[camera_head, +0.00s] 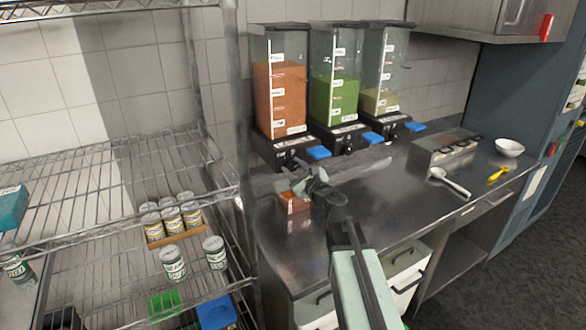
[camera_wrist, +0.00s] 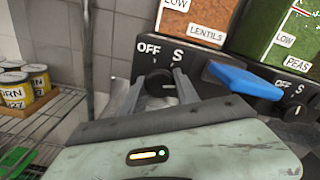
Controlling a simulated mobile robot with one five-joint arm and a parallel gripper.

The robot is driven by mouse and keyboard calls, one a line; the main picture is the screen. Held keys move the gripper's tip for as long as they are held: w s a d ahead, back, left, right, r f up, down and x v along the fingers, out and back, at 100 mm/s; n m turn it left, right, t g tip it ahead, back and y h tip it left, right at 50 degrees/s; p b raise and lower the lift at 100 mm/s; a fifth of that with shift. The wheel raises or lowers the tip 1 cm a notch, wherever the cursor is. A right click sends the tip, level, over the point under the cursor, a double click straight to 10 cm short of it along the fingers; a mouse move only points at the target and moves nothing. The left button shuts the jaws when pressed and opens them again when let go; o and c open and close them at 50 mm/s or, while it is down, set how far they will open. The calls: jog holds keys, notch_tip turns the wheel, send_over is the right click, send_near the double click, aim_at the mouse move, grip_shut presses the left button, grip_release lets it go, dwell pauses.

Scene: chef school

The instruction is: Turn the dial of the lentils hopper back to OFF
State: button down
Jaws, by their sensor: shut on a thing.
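The lentils hopper (camera_head: 280,85) is the left one of three clear hoppers on the counter, filled with orange-red lentils. Its label LENTILS shows in the wrist view (camera_wrist: 205,33). Its black dial (camera_wrist: 158,78) sits on the dark base below the marks OFF and S. My gripper (camera_wrist: 157,92) is shut on this dial, one finger on each side. The dial's pointer is hard to make out, so I cannot tell which mark it faces. In the head view my gripper (camera_head: 298,180) reaches the front of the hopper's base, and the dial is mostly hidden.
A blue lever (camera_wrist: 245,80) juts out just right of the dial. A peas hopper (camera_head: 335,90) stands close to the right. A container of orange-red stuff (camera_head: 292,203) is under the lentils hopper. A wire rack (camera_head: 110,170) with cans stands left.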

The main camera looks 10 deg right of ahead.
jog(key=n, duration=0.5)
jog(key=shift+n, duration=0.3)
jog(key=n, duration=0.5)
jog(key=shift+f, duration=0.1)
jog(key=n, duration=0.5)
jog(key=shift+s+n, duration=0.1)
jog(key=shift+n, duration=0.3)
jog(key=n, duration=0.5)
jog(key=c, duration=0.9)
grip_release()
